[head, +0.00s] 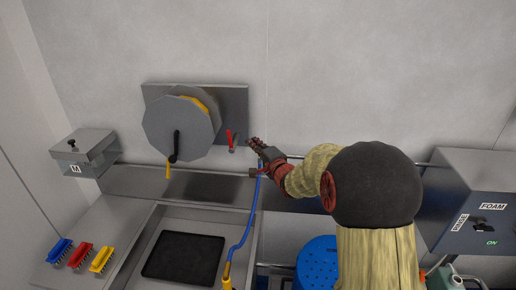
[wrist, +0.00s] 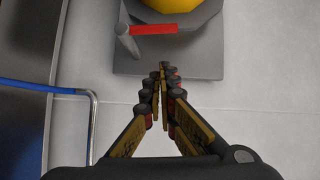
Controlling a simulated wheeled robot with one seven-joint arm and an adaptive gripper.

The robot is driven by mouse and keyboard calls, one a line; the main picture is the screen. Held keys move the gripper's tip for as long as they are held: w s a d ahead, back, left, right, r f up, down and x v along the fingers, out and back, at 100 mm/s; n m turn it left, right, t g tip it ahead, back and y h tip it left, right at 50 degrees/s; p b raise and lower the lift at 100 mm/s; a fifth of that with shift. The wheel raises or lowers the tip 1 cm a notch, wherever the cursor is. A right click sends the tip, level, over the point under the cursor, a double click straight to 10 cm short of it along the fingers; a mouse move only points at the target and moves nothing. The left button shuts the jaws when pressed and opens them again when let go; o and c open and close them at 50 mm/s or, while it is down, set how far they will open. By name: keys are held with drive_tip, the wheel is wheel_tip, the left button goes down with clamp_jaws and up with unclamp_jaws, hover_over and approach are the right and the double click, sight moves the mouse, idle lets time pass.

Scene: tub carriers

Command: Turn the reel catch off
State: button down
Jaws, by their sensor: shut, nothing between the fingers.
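The reel catch is a small red lever (head: 230,139) on the lower right of the reel's grey wall plate (head: 236,105). It also shows in the wrist view as a red bar (wrist: 153,29) on a grey pivot, lying nearly level in that picture. The reel (head: 182,125) has a grey many-sided front disc, a black crank handle and yellow line wound behind it. My gripper (head: 252,142) is shut and empty, just right of the red lever in the head view. In the wrist view my fingertips (wrist: 165,68) point at the plate, apart from the lever.
A blue hose (head: 246,222) hangs below my gripper beside the sink (head: 190,209). A grey box marked M (head: 84,151) and several coloured brushes (head: 80,256) are at left. A blue perforated tub (head: 316,262) and a FOAM control box (head: 480,205) are at right.

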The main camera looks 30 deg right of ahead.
drive_tip(key=w+a+p, duration=0.1)
drive_tip(key=w+a, duration=0.1)
drive_tip(key=w, duration=0.4)
drive_tip(key=shift+a+f, duration=0.25)
drive_tip(key=shift+a, duration=0.15)
